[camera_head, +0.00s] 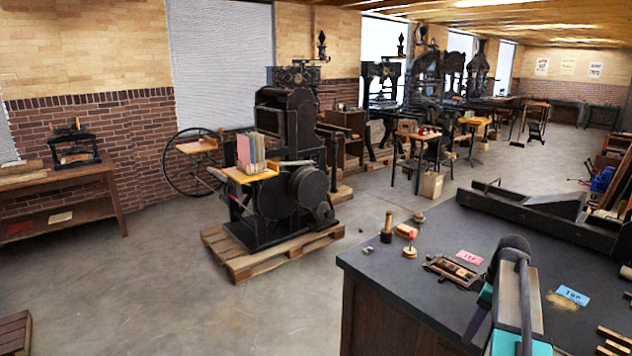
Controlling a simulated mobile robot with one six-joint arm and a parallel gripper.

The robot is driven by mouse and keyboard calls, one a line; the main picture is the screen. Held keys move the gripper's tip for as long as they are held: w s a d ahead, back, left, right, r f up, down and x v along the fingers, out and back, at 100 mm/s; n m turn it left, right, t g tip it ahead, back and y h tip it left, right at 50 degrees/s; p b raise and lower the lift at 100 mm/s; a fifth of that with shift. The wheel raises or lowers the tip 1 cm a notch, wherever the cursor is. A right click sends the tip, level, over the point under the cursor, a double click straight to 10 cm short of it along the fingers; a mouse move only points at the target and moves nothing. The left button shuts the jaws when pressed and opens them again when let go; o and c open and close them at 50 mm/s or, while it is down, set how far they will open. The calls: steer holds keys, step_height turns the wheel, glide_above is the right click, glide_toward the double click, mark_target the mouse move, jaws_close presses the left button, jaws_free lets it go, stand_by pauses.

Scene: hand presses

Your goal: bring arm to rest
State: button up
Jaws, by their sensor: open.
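No jaws or fingertips of my gripper show in the head view. A grey and teal shape with a dark rounded top (512,244) stands at the lower right, in front of the dark worktop (400,282) and hiding part of it. I cannot tell whether it is part of my arm or a tool there. No held object shows.
The worktop bears a pink card (469,257), a blue card (573,295), small wooden-handled tools and a long dark press bed (545,213). A black press (290,180) stands on a wooden pallet (240,263). Grey floor (150,290) is clear at the left.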

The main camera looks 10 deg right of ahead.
steer(key=s+a+f+n+g+b, duration=0.15)
steer(key=s+a+f, duration=0.25)
steer(key=a+f, duration=0.95)
steer(key=s+a+f+g+b, duration=0.2)
steer(key=s+a+f+g, duration=0.15)
steer(key=a+f, duration=1.05)
steer(key=s+a+f+m+h+b, duration=0.1)
steer(key=s+a+f+m, duration=0.2)
steer(key=s+f, duration=0.8)
steer(key=s+a+f+m+h+b, duration=0.2)
steer(key=s+f+m, duration=0.5)
steer(key=s+f, duration=0.5)
steer(key=shift+s+a+g, duration=0.15)
steer(key=shift+a+g, duration=0.15)
steer(key=shift+a, duration=0.35)
